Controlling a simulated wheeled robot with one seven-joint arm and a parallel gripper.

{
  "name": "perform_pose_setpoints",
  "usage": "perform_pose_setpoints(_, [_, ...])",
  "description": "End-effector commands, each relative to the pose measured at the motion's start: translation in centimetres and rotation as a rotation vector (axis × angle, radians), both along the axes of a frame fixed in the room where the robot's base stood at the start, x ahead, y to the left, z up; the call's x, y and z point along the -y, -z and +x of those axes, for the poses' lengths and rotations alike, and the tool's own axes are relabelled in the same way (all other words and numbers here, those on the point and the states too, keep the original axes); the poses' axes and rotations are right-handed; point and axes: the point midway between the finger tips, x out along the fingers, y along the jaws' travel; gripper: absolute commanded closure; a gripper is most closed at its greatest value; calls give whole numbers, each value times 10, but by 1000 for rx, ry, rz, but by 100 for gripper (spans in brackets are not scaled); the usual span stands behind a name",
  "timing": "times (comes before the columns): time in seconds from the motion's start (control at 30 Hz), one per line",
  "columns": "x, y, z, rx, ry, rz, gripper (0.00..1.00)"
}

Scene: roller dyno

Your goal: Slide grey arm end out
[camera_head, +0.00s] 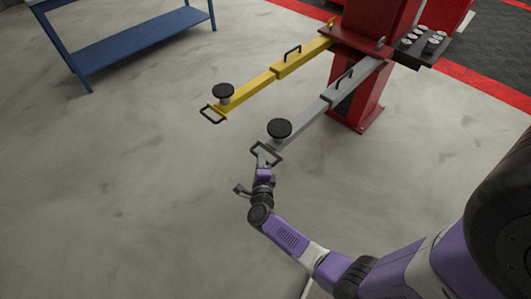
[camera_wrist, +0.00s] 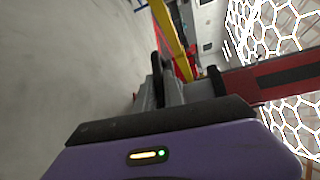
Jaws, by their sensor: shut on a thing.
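The grey lift arm (camera_head: 313,120) reaches from the red post toward me in the head view. A round black pad (camera_head: 279,128) sits near its outer end, and a dark loop handle (camera_head: 267,153) is fixed at its tip. My gripper (camera_head: 264,162) is at this handle and shut on it. In the wrist view, my gripper (camera_wrist: 185,95) shows up close, with the grey arm end (camera_wrist: 175,93) between its dark fingers. The handle's grasped part is mostly hidden there.
A yellow arm (camera_head: 270,80) with its own pad and handle lies left of the grey arm. The red post (camera_head: 360,95) carries a dark tray (camera_head: 425,46) of round parts. A blue bench (camera_head: 130,40) stands at the back left. The floor around my gripper is clear.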

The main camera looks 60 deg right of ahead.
Motion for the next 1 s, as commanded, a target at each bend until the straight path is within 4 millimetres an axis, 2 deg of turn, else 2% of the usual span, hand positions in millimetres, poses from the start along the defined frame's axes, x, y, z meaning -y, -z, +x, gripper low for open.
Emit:
perform_pose_setpoints(0.27, [-2, 1, 1, -1, -4, 2, 100])
perform_pose_setpoints(0.3, [-1, 1, 1, -1, -4, 2, 80])
perform_pose_setpoints(0.37, [-1, 1, 1, -1, -3, 2, 68])
perform_pose_setpoints(0.4, [-1, 1, 1, 0, -3, 2, 66])
perform_pose_setpoints(0.73, [-2, 0, -1, 0, -2, 1, 66])
perform_pose_setpoints(0.87, [-14, -2, -8, 0, -3, 1, 66])
perform_pose_setpoints(1.0, [-34, -5, -21, 0, -3, 2, 66])
